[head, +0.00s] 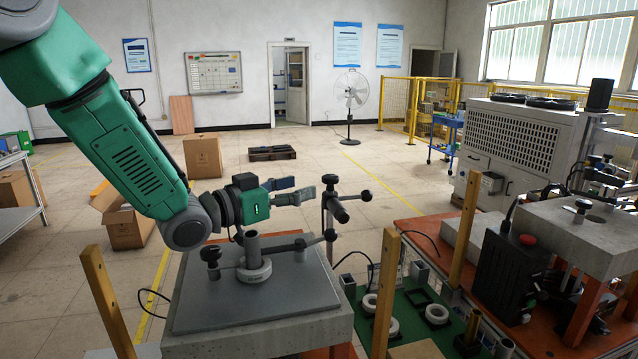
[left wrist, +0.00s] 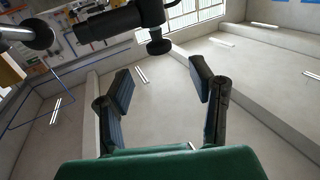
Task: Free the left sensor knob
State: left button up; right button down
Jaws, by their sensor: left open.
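A dark sensor stand (head: 331,205) rises behind the right rear of the grey plate, with a black knob (head: 330,180) on top and another knob (head: 366,195) at its right. Further knobs sit on the plate's clamp arms, one (head: 211,255) at the left. I cannot tell which is the left sensor knob. My left gripper (head: 304,189) is open, pointing right, just left of the stand's top; the exact gap is unclear. In the left wrist view its fingers (left wrist: 162,82) are spread and empty, with a black cylinder and small knob (left wrist: 158,47) beyond them.
A grey ring with an upright tube (head: 253,265) stands on the plate (head: 255,305). Wooden posts (head: 107,300) flank the bench. A green tray (head: 415,310) with rings lies at the right, beside a black box with a red button (head: 500,265).

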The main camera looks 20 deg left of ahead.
pick_arm(q)
jog(key=shift+v, duration=1.85)
